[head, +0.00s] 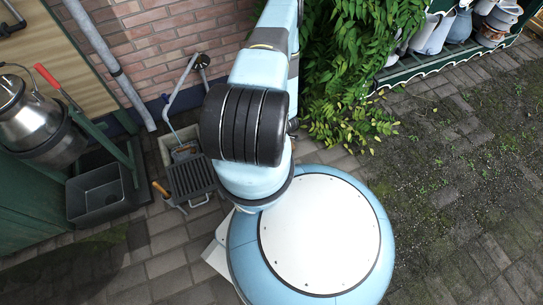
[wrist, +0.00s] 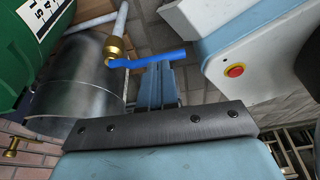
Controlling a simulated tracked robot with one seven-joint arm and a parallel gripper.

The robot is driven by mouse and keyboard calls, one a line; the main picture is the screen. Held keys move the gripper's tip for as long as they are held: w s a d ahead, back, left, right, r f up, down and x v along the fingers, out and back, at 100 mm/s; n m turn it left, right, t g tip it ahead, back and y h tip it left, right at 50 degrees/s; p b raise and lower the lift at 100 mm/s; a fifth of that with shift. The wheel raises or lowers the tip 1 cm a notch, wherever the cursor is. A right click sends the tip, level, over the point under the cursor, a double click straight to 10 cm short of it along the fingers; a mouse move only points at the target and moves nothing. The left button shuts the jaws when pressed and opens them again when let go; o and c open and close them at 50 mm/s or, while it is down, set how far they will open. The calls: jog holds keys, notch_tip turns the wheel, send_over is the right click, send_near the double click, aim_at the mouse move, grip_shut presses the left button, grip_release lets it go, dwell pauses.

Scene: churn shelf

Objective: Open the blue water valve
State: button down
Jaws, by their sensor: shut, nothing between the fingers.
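The blue valve lever (wrist: 150,59) shows in the wrist view, sticking out to the right from a brass valve body (wrist: 115,49) on a pale pipe (wrist: 121,20). My gripper (wrist: 158,72) is shut and empty, its narrow blue-grey fingers pointing up the picture. The fingertips are close to the middle of the lever; I cannot tell whether they touch it. In the head view my arm reaches away from me towards the top. My gripper and the blue lever cannot be made out there.
A metal vessel (wrist: 75,82) stands left of my fingers, below a green body (wrist: 38,38) with a scale label. A second brass fitting (wrist: 14,146) is at lower left.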

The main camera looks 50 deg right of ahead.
jog(key=shift+v, duration=2.95)
